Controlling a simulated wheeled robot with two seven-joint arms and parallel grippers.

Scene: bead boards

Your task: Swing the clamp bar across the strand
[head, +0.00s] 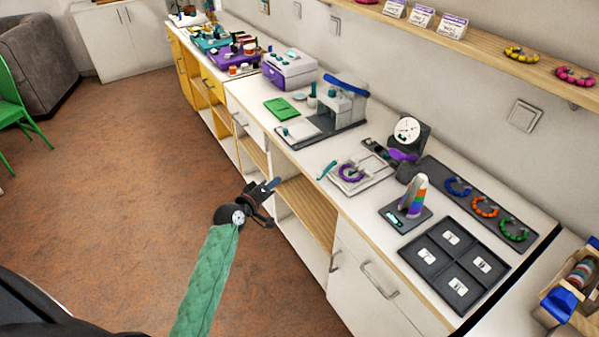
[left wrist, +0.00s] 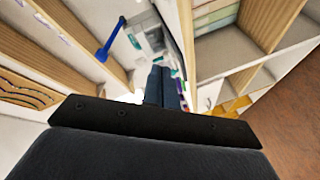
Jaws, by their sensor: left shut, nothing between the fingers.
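A purple beaded strand (head: 351,172) lies curved on a white square board (head: 376,177) on the counter. A dark narrow piece (head: 376,149) lies at the board's far edge; I cannot tell if it is the clamp bar. A grey press with a blue lever (head: 346,85) stands left of the board; the lever also shows in the left wrist view (left wrist: 109,42). My left gripper (head: 273,184) is shut and empty, in front of the counter and apart from the board; its fingers show in the left wrist view (left wrist: 164,86). My right gripper is not in view.
A teal piece (head: 326,169) lies left of the board. Open shelves (head: 305,208) lie under the counter.

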